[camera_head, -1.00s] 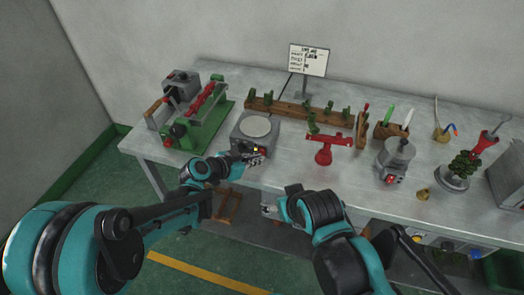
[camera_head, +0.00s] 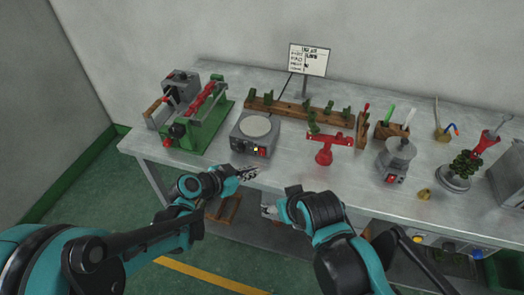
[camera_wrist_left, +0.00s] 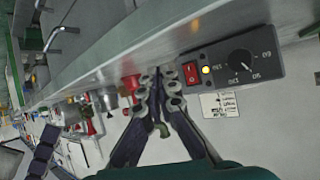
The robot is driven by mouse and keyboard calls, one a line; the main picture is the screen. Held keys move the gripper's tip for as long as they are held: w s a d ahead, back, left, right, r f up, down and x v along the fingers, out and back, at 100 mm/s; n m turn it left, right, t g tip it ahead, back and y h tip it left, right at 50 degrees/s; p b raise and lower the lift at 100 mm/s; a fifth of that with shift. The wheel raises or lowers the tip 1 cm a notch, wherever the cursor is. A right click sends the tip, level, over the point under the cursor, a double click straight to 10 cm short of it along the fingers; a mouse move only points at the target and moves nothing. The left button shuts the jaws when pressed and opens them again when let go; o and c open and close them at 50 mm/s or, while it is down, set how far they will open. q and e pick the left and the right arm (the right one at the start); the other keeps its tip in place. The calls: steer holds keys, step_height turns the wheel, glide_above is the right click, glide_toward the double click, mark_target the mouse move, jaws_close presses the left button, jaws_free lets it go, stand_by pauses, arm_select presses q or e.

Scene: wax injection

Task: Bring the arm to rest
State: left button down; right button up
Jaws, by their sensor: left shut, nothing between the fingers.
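My left gripper (camera_head: 248,173) is shut and empty at the front edge of the workbench, just in front of the grey hot-plate-like box. Its closed fingers (camera_wrist_left: 160,100) also show in the left wrist view, apart from the box's control panel. My right gripper (camera_head: 268,211) shows only in small part, low in front of the bench beside my right arm; its fingers are too hidden to tell their state. The grey box (camera_head: 240,141) has a pale round top, a lit yellow lamp and a red switch (camera_wrist_left: 192,73).
A sign (camera_head: 309,60) stands at the back. Green floor lies in front.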

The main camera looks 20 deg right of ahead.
arm_select(q)
steer(key=shift+a, duration=0.1)
stand_by(0.3)
steer(key=s+a+r+n+y, duration=0.1)
steer(key=s+a+n+y, duration=0.2)
steer(key=a, duration=0.7)
steer(key=s+a+r+n+t+y, duration=0.1)
steer(key=s+a+n+y, duration=0.3)
steer(key=s+a, duration=0.3)
steer(key=s+a+r+n+y, duration=0.2)
steer(key=s+a+n, duration=0.3)
steer(key=a, duration=0.9)
steer(key=shift+s+n+t+y, duration=0.15)
steer(key=shift+n+t+y, duration=0.25)
steer(key=shift+n+y, duration=0.3)
